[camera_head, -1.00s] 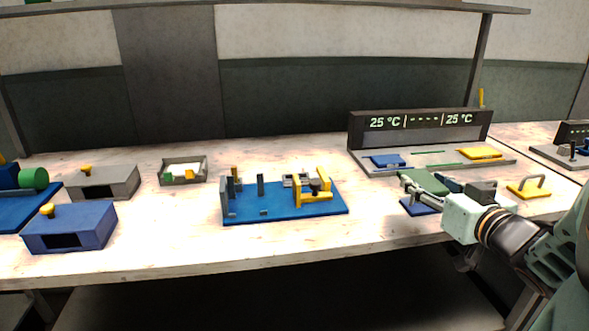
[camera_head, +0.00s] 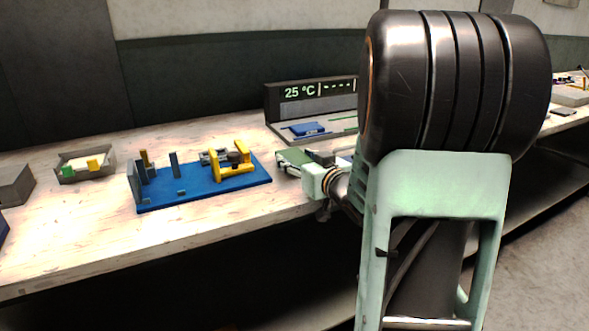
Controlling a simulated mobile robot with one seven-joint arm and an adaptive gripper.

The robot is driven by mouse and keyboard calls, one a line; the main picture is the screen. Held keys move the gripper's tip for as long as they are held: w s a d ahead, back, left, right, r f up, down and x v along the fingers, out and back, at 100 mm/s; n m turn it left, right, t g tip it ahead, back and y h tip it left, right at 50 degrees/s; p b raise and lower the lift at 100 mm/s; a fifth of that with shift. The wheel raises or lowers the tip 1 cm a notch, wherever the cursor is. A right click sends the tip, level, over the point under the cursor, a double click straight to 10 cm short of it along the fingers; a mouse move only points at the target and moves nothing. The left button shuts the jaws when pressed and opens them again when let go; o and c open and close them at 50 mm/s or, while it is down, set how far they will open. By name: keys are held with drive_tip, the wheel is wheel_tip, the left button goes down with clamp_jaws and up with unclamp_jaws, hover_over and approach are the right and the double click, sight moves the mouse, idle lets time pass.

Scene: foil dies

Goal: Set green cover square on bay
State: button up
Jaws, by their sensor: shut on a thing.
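The green cover (camera_head: 292,156) is a flat green plate at the front right of the bench, by my gripper's fingers. My gripper (camera_head: 303,161) is shut on it, though my arm hides part of the grip. Behind stands the dark station (camera_head: 288,107) with a 25 °C display and a low grey base. A blue cover (camera_head: 308,129) lies on the left of that base. To its right a green line (camera_head: 345,118) marks part of a bay; my arm hides the rest. The green cover is in front of the station, apart from the bay.
A blue fixture board (camera_head: 200,187) with grey posts and a yellow clamp (camera_head: 232,160) lies left of my gripper. A grey tray (camera_head: 84,176) with green and yellow pieces is farther left. Bare bench (camera_head: 100,225) lies in front of them. My arm blocks the right middle.

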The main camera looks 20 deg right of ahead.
wheel_tip(320, 180, down, 2)
drive_tip(key=shift+d, duration=0.1)
drive_tip(key=shift+s+f, duration=0.1)
drive_tip(key=shift+f+b, duration=0.15)
drive_tip(key=shift+b, duration=0.2)
drive_tip(key=o, duration=1.2)
drive_tip(key=shift+c, duration=0.2)
